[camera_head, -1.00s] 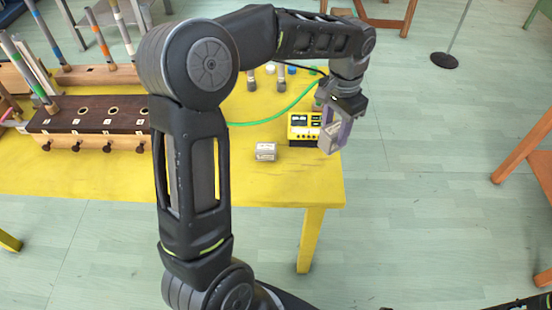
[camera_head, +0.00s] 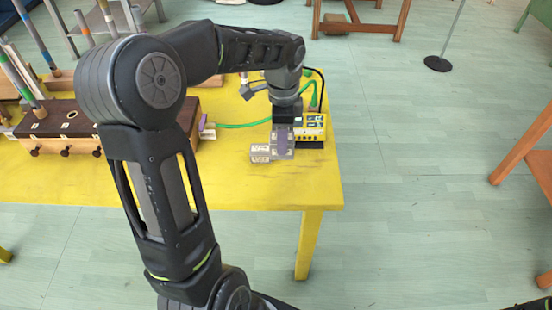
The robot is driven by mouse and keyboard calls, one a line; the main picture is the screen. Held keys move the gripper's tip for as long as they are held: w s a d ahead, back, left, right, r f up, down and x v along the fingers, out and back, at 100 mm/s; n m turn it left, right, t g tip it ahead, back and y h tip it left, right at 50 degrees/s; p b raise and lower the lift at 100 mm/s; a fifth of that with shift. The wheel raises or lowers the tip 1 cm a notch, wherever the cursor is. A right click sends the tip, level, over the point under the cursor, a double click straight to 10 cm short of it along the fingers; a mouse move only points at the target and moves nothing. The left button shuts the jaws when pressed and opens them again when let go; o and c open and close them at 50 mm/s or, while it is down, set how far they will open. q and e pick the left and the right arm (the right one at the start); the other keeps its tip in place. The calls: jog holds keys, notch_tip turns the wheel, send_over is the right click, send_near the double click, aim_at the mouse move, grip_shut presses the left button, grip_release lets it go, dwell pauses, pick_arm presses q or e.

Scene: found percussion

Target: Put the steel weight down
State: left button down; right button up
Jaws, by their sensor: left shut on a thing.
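My left gripper (camera_head: 283,146) points down over the right end of the yellow table. It is shut on a small steel weight (camera_head: 286,155), which shows only partly between the purple-grey fingers, low at the tabletop. I cannot tell whether its underside touches the table. A second small silver-grey block (camera_head: 260,153) lies on the table just left of the gripper, very close to the held weight. I cannot tell whether they touch. My right gripper is not in view.
The yellow table (camera_head: 250,190) is clear along its front edge. A yellow device (camera_head: 312,128) with buttons stands right behind the gripper, with a green cable (camera_head: 240,126) to its left. A dark wooden box (camera_head: 62,130) with knobs is at the left.

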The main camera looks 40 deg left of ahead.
pick_arm(q)
notch_tip(320, 180, down, 5)
jog(key=shift+f, duration=0.1)
dwell(0.3)
jog(key=shift+f, duration=1.8)
jog(key=shift+f, duration=0.1)
jog(key=c, duration=0.8)
grip_release()
notch_tip(320, 180, up, 12)
jog(key=shift+r, duration=0.1)
